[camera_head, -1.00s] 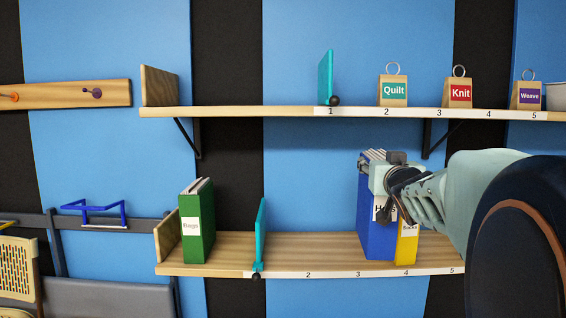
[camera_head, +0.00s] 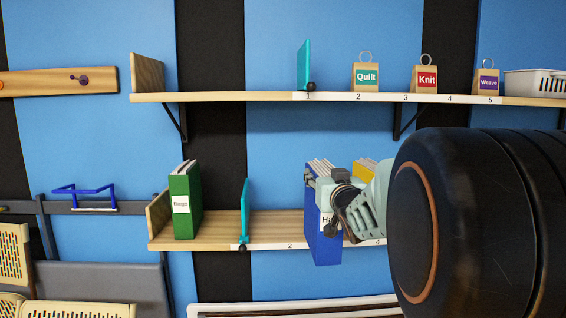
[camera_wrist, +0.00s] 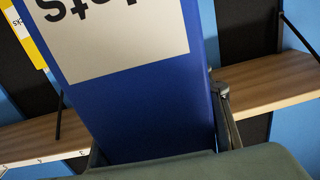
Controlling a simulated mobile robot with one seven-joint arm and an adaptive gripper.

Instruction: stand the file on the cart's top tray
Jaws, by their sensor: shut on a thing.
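The blue file (camera_head: 322,246), with a white label partly hidden by my gripper, is held roughly upright in front of the lower shelf. Its bottom hangs below the shelf's front edge in the head view. My gripper (camera_head: 330,190) is shut on the blue file near its top. In the wrist view the file (camera_wrist: 150,115) fills the middle, its label upside down. A white-edged thing (camera_head: 230,309) shows at the bottom of the head view; I cannot tell whether it is the cart.
The yellow file (camera_head: 365,168) is behind my gripper. A green file (camera_head: 186,205) and a teal divider (camera_head: 244,212) stand on the lower shelf (camera_head: 275,225). The upper shelf (camera_head: 230,98) holds several tags and a white basket (camera_head: 535,84). Folded chairs (camera_head: 14,255) are at left.

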